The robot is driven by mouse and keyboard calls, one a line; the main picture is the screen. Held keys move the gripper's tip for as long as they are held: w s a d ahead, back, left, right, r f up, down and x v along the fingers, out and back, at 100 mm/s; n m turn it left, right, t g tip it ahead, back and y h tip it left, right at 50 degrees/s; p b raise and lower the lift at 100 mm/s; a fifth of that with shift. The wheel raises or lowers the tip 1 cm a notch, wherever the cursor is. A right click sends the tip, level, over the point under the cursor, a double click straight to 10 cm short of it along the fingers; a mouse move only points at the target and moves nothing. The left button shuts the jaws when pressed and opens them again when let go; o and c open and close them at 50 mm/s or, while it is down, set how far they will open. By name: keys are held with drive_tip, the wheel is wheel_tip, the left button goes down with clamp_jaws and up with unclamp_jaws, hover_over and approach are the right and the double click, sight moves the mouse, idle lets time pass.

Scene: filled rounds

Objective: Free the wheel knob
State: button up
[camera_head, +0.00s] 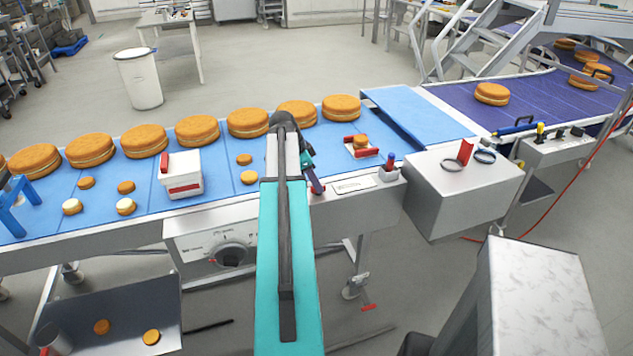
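A round dial with a dark knob (231,256) is on the front of the grey control box (190,244) below the belt edge. A small red mark shows at its left; whether anything jams the knob is too small to tell. My gripper (315,182) is at the belt's front edge, above and to the right of the knob and apart from it. My teal arm covers part of the view beside the box. The gripper's fingers are partly hidden and small, so I cannot see whether they are open or hold anything.
Several large filled rounds (197,129) line the blue belt (225,170), with smaller ones in front. A white box (181,175) and a red-edged holder (361,153) stand on it. A grey tray (120,310) with small rounds is below left. A grey cabinet (462,190) stands right.

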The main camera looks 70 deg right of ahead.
drive_tip(key=shift+s+d+f, duration=0.15)
drive_tip(key=shift+s+f, duration=0.05)
drive_tip(key=shift+f, duration=0.35)
clamp_jaws()
